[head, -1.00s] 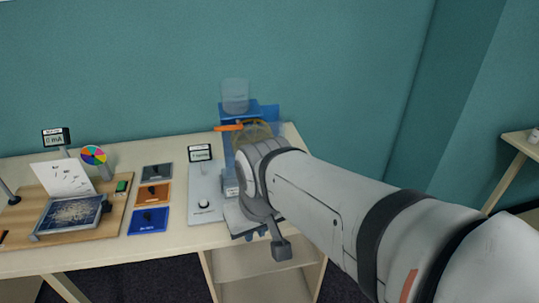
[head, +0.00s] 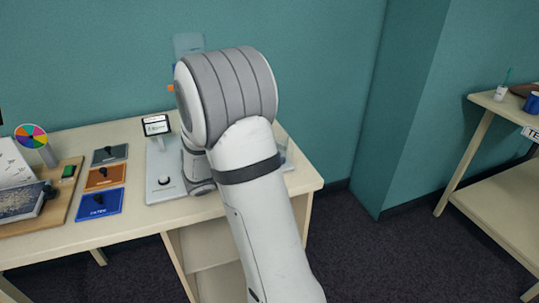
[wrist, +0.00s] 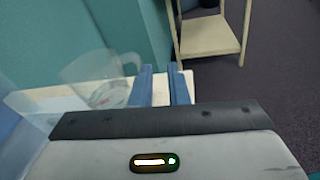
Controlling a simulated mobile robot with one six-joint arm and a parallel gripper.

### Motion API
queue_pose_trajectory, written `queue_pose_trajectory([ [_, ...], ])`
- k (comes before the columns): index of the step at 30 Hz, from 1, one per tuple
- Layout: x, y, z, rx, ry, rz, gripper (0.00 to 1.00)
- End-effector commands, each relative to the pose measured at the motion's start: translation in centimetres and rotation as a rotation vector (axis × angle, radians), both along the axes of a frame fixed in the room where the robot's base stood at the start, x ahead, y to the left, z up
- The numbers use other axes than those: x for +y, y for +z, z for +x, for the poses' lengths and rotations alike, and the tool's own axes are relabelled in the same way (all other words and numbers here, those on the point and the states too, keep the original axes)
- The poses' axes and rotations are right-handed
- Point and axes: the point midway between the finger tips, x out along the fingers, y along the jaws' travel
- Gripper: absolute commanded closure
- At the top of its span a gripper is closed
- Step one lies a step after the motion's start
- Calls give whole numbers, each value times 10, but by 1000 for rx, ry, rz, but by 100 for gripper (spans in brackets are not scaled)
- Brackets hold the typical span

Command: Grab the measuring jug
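A clear measuring jug (wrist: 98,88) with a handle on its right side shows in the wrist view, on the pale table to the left of my fingers. My gripper (wrist: 163,84) has two blue fingers with a narrow gap between them. Only table shows in the gap, so it is open and empty. The jug is beside the fingers, not between them. In the head view my arm hides the gripper and most of the table's right end. A bit of something clear shows at the arm's right edge, too little to identify.
A clear container (head: 187,43) stands high behind my arm. A grey panel (head: 165,182) and a small display (head: 156,125) are left of the arm. Coloured switch plates (head: 100,203) lie further left. Another table (head: 510,190) stands at the right, across open floor.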

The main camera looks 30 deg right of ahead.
Motion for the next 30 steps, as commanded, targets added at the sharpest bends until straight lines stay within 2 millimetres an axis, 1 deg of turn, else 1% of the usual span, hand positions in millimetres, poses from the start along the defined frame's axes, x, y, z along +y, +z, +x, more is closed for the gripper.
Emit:
queue_pose_trajectory([
  [1, -2, -13, 10, 38, 30, -37, 86],
  [3, -4, -17, 21, 72, 62, -77, 86],
  [7, -10, -19, 29, 98, 89, -110, 86],
  [14, -36, -20, 29, 100, 90, -112, 86],
  [20, -65, -27, 28, 100, 87, -111, 86],
  [22, -74, -26, 29, 98, 88, -111, 86],
  [25, -82, -26, 29, 98, 89, -111, 86],
  [30, -84, -26, 29, 99, 91, -111, 86],
])
